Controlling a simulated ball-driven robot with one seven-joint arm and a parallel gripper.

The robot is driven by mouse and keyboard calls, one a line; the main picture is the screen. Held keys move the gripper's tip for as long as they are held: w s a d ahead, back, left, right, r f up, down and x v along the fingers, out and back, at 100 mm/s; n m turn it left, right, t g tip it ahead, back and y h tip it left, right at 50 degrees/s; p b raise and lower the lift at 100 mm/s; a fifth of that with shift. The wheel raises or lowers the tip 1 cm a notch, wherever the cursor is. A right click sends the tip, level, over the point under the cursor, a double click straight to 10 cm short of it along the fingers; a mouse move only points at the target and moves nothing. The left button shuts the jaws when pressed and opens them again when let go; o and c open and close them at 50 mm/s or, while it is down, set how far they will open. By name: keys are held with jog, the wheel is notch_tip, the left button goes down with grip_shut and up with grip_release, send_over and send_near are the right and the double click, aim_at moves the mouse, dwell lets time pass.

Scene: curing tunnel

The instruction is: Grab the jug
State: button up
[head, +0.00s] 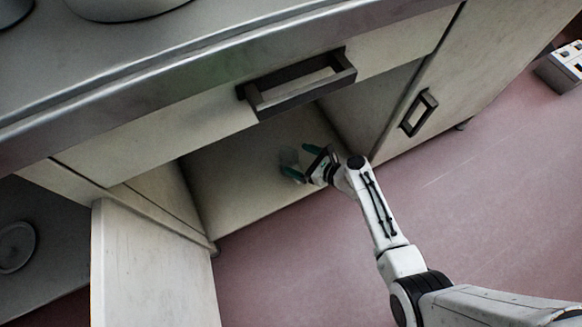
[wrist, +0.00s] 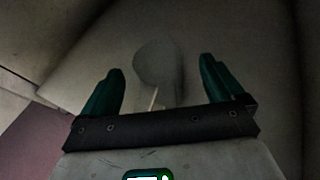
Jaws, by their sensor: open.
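A dim grey, partly see-through shape, which looks like the jug (head: 288,157), stands inside the open cabinet compartment just beyond my fingertips. In the wrist view the jug (wrist: 158,62) is a rounded grey form ahead of and between the fingers, with a thin pale streak below it. Its outline is faint and I cannot make out its handle. My gripper (head: 300,162) reaches into the compartment with its two green fingers apart and nothing clamped. In the wrist view my gripper (wrist: 162,82) is open, with one finger on each side of the jug; no contact is visible.
A drawer front with a dark handle (head: 300,82) lies above the opening. An open door (head: 150,265) stands at its left, and a shut door with a handle (head: 419,112) at its right. A round dish (head: 16,246) shows at lower left.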

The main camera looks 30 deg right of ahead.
aim_at(282, 154)
jog(key=b+x, duration=0.1)
jog(key=x, duration=0.1)
jog(key=b+x, duration=0.1)
jog(key=shift+w+a+f, duration=0.1)
jog(key=shift+a+f, duration=0.2)
jog(key=shift+f, duration=0.1)
jog(key=shift+w+a, duration=0.1)
jog(key=shift+w, duration=0.2)
jog(key=c, duration=1.3)
